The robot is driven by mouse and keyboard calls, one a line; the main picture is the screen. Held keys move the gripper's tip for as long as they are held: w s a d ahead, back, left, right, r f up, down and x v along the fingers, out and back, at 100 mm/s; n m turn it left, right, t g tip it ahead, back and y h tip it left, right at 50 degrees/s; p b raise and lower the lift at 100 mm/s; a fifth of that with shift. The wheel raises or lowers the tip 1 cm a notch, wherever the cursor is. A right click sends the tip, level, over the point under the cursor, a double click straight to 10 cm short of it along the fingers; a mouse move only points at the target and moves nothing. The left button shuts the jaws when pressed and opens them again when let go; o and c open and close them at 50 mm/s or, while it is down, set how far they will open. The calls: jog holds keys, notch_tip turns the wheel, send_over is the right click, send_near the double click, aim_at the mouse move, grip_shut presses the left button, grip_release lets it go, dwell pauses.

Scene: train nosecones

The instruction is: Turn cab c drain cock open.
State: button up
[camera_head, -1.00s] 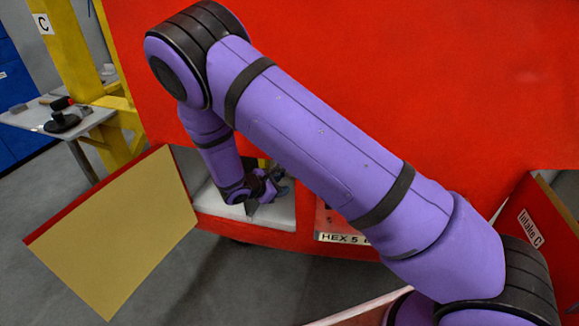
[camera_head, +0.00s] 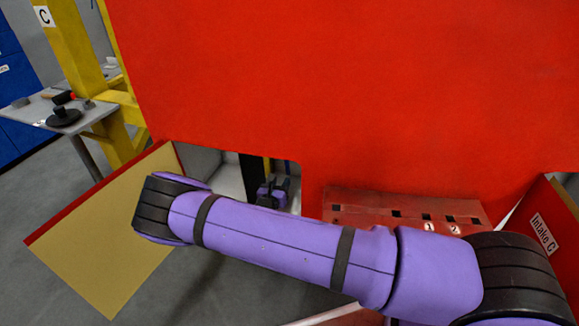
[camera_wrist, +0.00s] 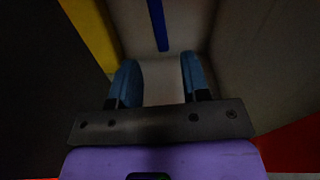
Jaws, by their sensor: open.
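My gripper (camera_head: 274,188) is inside an open compartment low in the red cab front, partly hidden by the opening's edge and the shade. In the wrist view my gripper (camera_wrist: 158,76) has its two blue fingers apart with nothing between them. A narrow blue bar (camera_wrist: 158,26) lies beyond the fingertips, apart from them, roughly in line with the gap. I cannot tell whether this bar is the drain cock's handle. No other part I can make out as the drain cock shows.
The red front panel (camera_head: 330,90) stands above the opening. An open hatch door (camera_head: 110,235) hangs at its left. A yellow bar (camera_wrist: 88,32) runs close left of the fingers. Red steps (camera_head: 400,207) are at right, beyond my arm. A side table (camera_head: 90,115) stands far left.

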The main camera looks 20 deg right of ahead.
aim_at(287, 170)
jog(key=x, duration=0.9)
jog(key=shift+w+d, duration=0.25)
jog(key=shift+w, duration=0.05)
grip_shut()
